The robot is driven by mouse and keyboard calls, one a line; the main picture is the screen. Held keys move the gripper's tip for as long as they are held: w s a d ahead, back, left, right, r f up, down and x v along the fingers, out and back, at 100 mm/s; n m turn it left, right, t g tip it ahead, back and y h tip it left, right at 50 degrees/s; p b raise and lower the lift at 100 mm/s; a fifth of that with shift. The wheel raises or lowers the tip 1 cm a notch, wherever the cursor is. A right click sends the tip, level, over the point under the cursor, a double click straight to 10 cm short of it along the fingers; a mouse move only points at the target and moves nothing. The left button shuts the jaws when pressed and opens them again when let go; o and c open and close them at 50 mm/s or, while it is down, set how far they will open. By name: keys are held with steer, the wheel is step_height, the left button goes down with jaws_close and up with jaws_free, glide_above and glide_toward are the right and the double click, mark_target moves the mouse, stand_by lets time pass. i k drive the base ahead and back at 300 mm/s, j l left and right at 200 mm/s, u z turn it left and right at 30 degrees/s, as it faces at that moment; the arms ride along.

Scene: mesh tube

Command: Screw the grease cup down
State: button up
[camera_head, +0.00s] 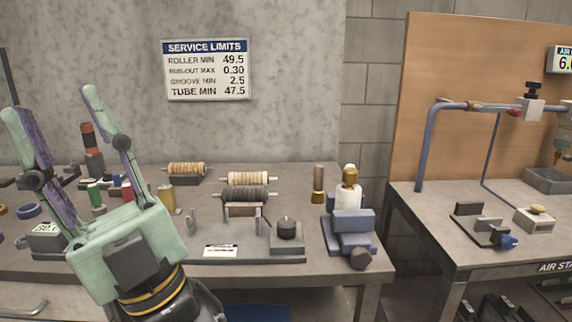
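My gripper (55,104) is in the left foreground, pointing up, with its two fingers spread wide and nothing between them. No part is labelled as the grease cup. A dark round cup with a small top knob (287,229) sits on a grey block at the right of the roller stand. A white body with a brass-coloured top (349,184) stands upright in a blue-grey vise (352,228), farther right. I cannot tell which of these is the grease cup, or how far either is screwed down. My gripper is well left of both and touches neither.
Rollers (247,179) lie across the bench (190,228). A brass cylinder (167,197) and a dark-and-brass part (319,184) stand upright nearby. Several coloured cylinders crowd the left behind my gripper. A second bench (425,205) with a pipe frame is at right, beyond a gap.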

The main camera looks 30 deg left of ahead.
mark_target(349, 175)
steer(key=l+u, duration=0.1)
steer(key=u, duration=0.4)
steer(key=i+l+u, duration=0.1)
steer(key=u, duration=0.35)
steer(key=l+u, duration=0.25)
steer(key=u, duration=0.25)
steer(key=l+u, duration=0.35)
steer(key=l, duration=0.2)
steer(key=k+l+u, duration=0.15)
steer(key=l+u, duration=0.2)
steer(key=l, duration=0.15)
steer(key=k+l, duration=0.1)
steer(key=l, duration=0.3)
steer(key=k+l, duration=0.1)
steer(key=l, duration=0.3)
steer(key=u, duration=0.05)
